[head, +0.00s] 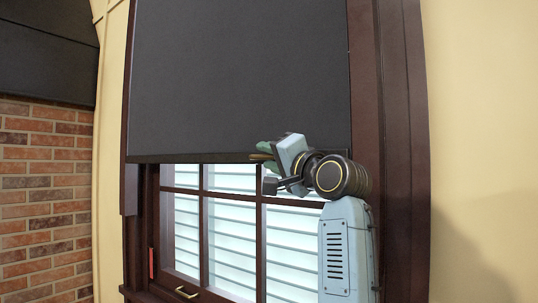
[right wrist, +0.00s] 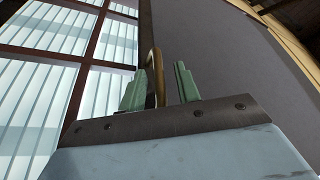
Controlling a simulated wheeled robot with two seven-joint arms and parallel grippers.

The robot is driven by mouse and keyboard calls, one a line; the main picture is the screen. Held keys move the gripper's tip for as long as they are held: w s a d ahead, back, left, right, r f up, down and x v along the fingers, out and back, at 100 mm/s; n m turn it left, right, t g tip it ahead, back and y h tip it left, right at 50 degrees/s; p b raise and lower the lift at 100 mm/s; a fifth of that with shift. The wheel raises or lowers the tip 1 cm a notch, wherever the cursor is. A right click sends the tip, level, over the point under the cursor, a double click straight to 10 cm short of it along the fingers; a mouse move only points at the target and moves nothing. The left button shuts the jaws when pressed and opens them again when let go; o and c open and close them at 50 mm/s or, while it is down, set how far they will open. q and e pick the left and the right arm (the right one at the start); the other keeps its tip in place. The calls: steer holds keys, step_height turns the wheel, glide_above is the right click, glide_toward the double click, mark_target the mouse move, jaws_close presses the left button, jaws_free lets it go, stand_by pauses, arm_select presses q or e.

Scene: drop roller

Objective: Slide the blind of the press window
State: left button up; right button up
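A brass pull ring (right wrist: 153,66) is at the blind's bottom edge; a bit of brass also shows by my fingers in the head view. My right gripper (head: 263,151) is at this edge, right of centre. In the right wrist view its two green fingers (right wrist: 160,88) stand apart, with the ring close to the left finger and partly hidden by it. I cannot tell whether they touch. My left gripper is out of view.
The dark wooden window frame (head: 392,150) runs down the right side. Below the blind are panes with pale slats (head: 232,240) and a brass sash handle (head: 186,293). A brick wall (head: 45,190) is at left, and a plain cream wall (head: 480,130) at right.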

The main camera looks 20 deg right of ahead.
steer(key=shift+w, duration=0.2)
jaws_close()
stand_by(0.3)
